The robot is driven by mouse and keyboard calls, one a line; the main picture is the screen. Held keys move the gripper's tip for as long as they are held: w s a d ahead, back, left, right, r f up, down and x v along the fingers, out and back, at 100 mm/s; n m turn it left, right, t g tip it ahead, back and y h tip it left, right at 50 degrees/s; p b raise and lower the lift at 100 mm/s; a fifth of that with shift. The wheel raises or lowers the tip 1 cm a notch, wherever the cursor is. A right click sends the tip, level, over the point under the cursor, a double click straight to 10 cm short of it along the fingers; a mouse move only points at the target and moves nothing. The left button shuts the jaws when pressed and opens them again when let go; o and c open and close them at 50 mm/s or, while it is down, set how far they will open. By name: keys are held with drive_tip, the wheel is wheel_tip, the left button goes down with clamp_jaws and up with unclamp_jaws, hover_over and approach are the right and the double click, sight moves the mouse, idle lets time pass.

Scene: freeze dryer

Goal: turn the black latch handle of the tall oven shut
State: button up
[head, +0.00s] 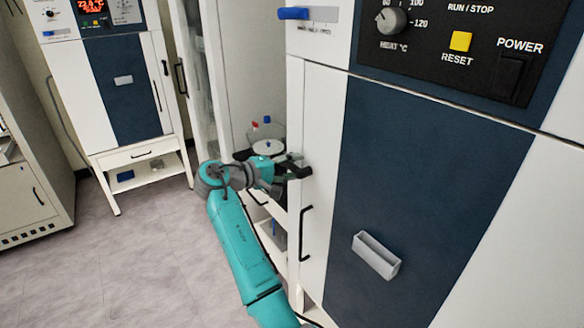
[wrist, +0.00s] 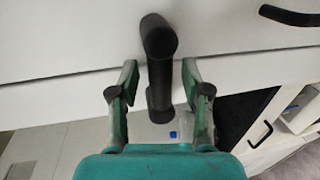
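The tall oven (head: 430,185), white with a dark blue door panel, fills the right of the head view. Its black latch handle (head: 299,173) sticks out at the left edge of the white door, partly hidden by my gripper (head: 284,174). In the wrist view the latch handle (wrist: 159,45) stands upright in the picture, between the two fingers of my gripper (wrist: 159,78). The fingers are open, one on each side of the handle, with a visible gap on both sides.
A black bar handle (head: 304,232) sits lower on the oven door. Left of the oven, an open cabinet (head: 235,70) holds a round white-lidded vessel (head: 268,147) close to my gripper. A second oven (head: 122,85) stands farther back. The floor (head: 130,260) at left is clear.

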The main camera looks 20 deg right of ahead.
drive_tip(key=v, duration=1.2)
